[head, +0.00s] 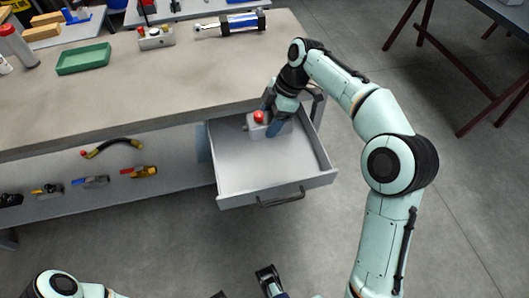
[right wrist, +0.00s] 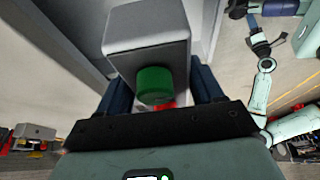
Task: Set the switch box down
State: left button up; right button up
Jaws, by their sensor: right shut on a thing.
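The switch box (head: 256,130) is a small light grey box with a red button on top. It is inside the open drawer (head: 262,175), near its back. My right gripper (head: 275,118) reaches down into the drawer and is shut on the box. In the right wrist view the grey box (right wrist: 150,38) sits between the two blue fingers, with a green button (right wrist: 155,84) facing the camera and some red below it. Whether the box touches the drawer floor I cannot tell. My left gripper (head: 268,280) shows partly at the bottom edge; its opening is unclear.
The workbench top (head: 150,90) carries a green tray (head: 83,59), another button box (head: 155,38) and a cylinder (head: 235,22). The front of the drawer is empty. Floor is free around it.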

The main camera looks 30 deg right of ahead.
pick_arm(q)
jog(key=w+a+f+t+b, duration=0.1)
jog(key=w+a+f+b, duration=0.1)
jog(key=w+f+b, duration=0.2)
jog(key=shift+w+a+f+t+y, duration=0.15)
jog(key=shift+w+f+t+y, duration=0.25)
jog(key=shift+w, duration=0.25)
pick_arm(e)
jog(key=shift+f, duration=9.3)
pick_arm(q)
jog(key=shift+f, duration=0.1)
pick_arm(e)
jog(key=shift+f, duration=0.1)
jog(key=o, duration=1.3)
jog(key=shift+f, duration=0.1)
pick_arm(q)
jog(key=shift+w, duration=0.1)
jog(key=s+d+r+g+p, duration=0.1)
jog(key=s+d+r+p, duration=0.1)
jog(key=s+r, duration=0.1)
jog(key=shift+s+r+h+p, duration=0.3)
jog(key=shift+s+p, duration=0.1)
jog(key=shift+s, duration=0.35)
pick_arm(e)
jog(key=v, duration=1.2)
jog(key=shift+s+d, duration=0.1)
